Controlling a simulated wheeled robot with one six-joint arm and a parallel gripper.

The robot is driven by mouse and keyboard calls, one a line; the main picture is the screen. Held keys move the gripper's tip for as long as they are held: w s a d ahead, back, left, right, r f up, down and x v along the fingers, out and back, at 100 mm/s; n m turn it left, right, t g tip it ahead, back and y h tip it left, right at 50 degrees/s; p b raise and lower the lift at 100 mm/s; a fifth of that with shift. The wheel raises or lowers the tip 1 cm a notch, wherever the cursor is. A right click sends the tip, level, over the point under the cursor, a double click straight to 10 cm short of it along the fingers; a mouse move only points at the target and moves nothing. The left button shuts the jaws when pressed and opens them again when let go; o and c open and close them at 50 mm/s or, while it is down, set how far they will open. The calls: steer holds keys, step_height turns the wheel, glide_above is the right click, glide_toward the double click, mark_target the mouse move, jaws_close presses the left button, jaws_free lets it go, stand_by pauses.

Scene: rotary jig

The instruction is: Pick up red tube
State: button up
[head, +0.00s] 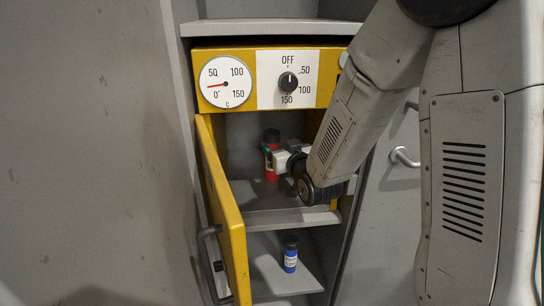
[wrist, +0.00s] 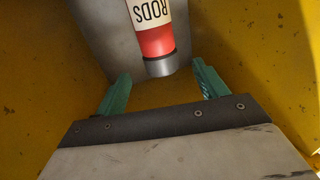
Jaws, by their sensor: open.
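The red tube (head: 271,146) stands upright inside the yellow-fronted oven compartment in the head view, with a dark cap on top. In the wrist view the red tube (wrist: 155,38) has a white band reading "RODS" and a grey end. My gripper (wrist: 158,88) is open, with its green fingers apart. The tube's grey end shows between and just beyond the fingertips, not clasped. In the head view my gripper (head: 267,157) reaches into the compartment beside the tube. My wrist and the gripper hide part of the tube there.
The yellow oven door (head: 226,205) hangs open on the left. A blue tube (head: 290,254) stands on the lower shelf (head: 268,272). A control panel with a gauge (head: 226,82) and a knob (head: 288,82) set to OFF is above the opening. Yellow walls flank my gripper closely.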

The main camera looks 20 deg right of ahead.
mark_target(269, 130)
steer(key=shift+w+a+r, duration=0.1)
steer(key=shift+w+r, duration=0.05)
steer(key=shift+w, duration=1.15)
steer(key=shift+w+a+r, duration=0.1)
steer(key=shift+w+a, duration=0.05)
steer(key=shift+w, duration=1.2)
steer(key=shift+w+a+r, duration=0.1)
steer(key=shift+w+r, duration=0.05)
steer(key=shift+w, duration=1.15)
jaws_close()
steer(key=shift+r, duration=0.1)
